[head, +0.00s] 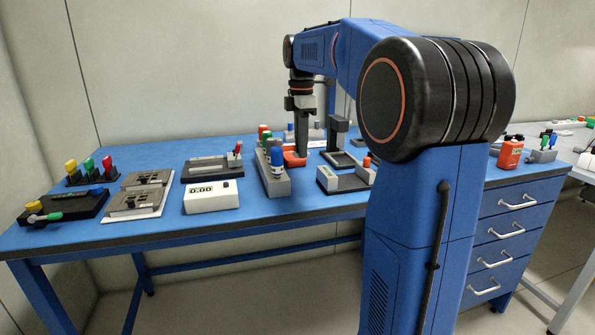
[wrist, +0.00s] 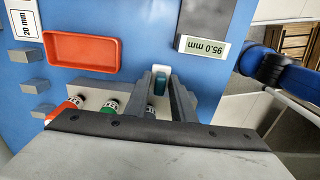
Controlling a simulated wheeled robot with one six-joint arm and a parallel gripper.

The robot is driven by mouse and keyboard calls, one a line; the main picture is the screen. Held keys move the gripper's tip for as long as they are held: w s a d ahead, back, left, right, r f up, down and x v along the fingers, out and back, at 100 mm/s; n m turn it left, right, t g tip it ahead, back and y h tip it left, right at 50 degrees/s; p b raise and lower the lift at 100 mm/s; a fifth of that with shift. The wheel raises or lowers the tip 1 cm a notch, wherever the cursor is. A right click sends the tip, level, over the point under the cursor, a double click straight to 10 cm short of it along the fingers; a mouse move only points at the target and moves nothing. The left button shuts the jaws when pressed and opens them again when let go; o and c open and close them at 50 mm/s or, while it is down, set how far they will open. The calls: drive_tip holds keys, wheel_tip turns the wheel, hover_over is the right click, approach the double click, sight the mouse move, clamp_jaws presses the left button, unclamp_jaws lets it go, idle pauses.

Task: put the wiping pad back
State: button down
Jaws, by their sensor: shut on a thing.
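My gripper (head: 302,150) points down over the far middle of the blue table. In the wrist view, its two grey fingers (wrist: 172,98) are shut on a small teal block with a white part at its end, seemingly the wiping pad (wrist: 160,82). Most of the pad is hidden between the fingers. An empty orange tray (wrist: 82,38) lies beside it, to the left in the wrist view. In the head view the orange tray (head: 294,160) shows just beside the gripper. I cannot tell whether the pad touches the table.
A grey rack with colour-capped bottles (wrist: 92,97) stands close to the gripper. A display reading 95.0 mm (wrist: 203,46) is on its other side. A white 0.00 readout box (head: 211,197) and grey fixtures (head: 140,200) stand left. The table's front strip is clear.

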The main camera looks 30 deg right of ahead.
sight(301, 179)
drive_tip(key=shift+f, duration=3.65)
drive_tip(key=c, duration=1.5)
unclamp_jaws()
drive_tip(key=shift+f, duration=0.1)
wheel_tip(301, 179, up, 12)
drive_tip(key=shift+r, duration=0.15)
drive_tip(key=shift+s, duration=0.1)
